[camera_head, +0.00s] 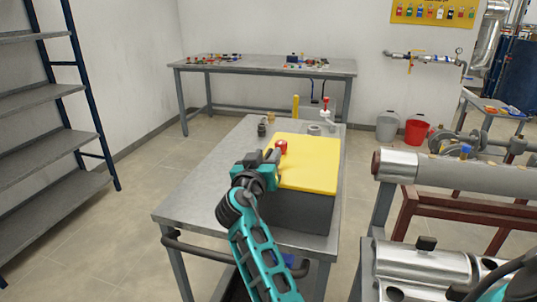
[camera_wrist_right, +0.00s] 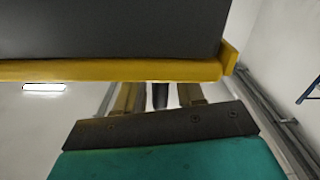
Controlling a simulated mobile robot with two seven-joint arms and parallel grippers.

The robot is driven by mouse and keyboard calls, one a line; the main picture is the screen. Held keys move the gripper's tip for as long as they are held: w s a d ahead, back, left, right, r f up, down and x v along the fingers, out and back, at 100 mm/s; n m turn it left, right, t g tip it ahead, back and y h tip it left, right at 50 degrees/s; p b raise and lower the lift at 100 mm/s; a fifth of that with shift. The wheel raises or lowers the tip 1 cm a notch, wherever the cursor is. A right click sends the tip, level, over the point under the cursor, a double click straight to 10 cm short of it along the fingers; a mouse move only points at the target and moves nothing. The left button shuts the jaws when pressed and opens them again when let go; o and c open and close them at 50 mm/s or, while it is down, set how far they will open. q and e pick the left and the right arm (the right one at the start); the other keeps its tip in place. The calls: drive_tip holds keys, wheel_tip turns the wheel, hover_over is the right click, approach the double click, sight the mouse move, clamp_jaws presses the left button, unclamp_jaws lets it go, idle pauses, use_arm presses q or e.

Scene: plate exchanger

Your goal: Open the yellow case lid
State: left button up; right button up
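The case has a dark grey body (camera_head: 298,208) and a flat yellow lid (camera_head: 312,165), which lies closed on top. It stands on the metal table. My right gripper (camera_head: 264,157) is at the lid's left edge, its dark fingers apart. In the right wrist view, the grey body (camera_wrist_right: 110,25) fills the top and the lid's yellow edge (camera_wrist_right: 110,70) runs across below it. The fingers (camera_wrist_right: 158,96) show close to that edge with a gap between them. I cannot tell whether they touch it. My left gripper is not in view.
A red knob-like object (camera_head: 281,146) shows by the lid's far left corner. Small dark parts (camera_head: 262,128) and a red-topped fitting (camera_head: 326,108) stand at the far end of the metal table (camera_head: 195,190). The table's left side is clear. Large pipe machinery (camera_head: 455,172) stands right.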

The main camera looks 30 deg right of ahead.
idle(0.3)
clamp_jaws()
idle(0.5)
